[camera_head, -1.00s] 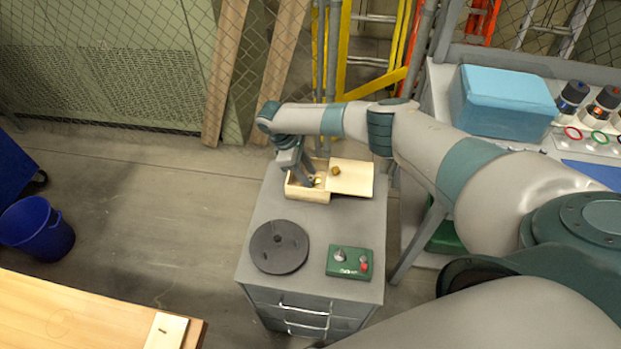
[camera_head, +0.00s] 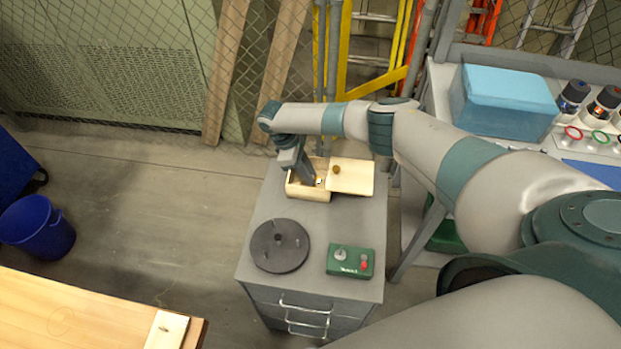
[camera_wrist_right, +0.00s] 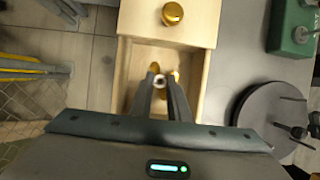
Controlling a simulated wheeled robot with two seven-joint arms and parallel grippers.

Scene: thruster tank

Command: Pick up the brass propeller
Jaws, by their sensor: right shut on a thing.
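The brass propeller (camera_wrist_right: 154,68) is in the open wooden box (camera_wrist_right: 200,70), mostly hidden by my fingers in the right wrist view. Gold parts show on both sides of the fingertips, around a small grey round centre. My right gripper (camera_wrist_right: 161,86) points down into the box and is shut on the propeller. In the head view my right gripper (camera_head: 309,181) reaches into the box (camera_head: 308,194) on the grey cabinet. I cannot tell whether the propeller is clear of the box floor. My left gripper is not in view.
The wooden lid (camera_head: 351,178) with a brass knob (camera_head: 336,170) lies against the box's right side. A dark round disc with pegs (camera_head: 279,246) and a green control box (camera_head: 350,261) stand nearer on the cabinet (camera_head: 325,225). Bare cabinet top lies between them and the box.

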